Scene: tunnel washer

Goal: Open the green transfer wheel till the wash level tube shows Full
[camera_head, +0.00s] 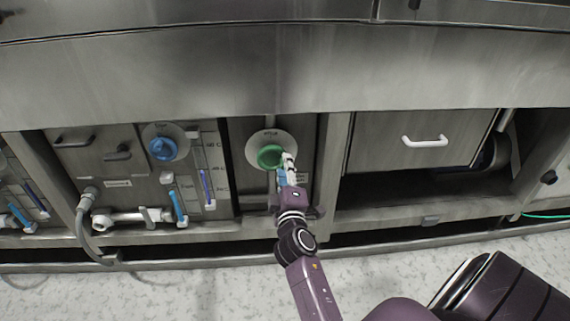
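The green transfer wheel (268,157) sits on a round white plate (286,138) in the middle of the machine's lower front. My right gripper (287,163) reaches up to the wheel's lower right edge, with its fingertips over or against the rim. Whether the fingers are closed on the rim cannot be made out. A light blue piece (282,178) shows beside the gripper and is partly hidden by it. A tube with blue fill (207,187) stands against a marked scale to the left of the wheel. Its markings are too small to read surely. My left gripper is out of view.
A blue wheel (163,148) on its own plate is left of the green one. Below it are a blue-handled lever (177,206) and a white pipe (130,217) with a grey hose (83,225). A panel with a white handle (425,141) is at right. Open floor lies in front.

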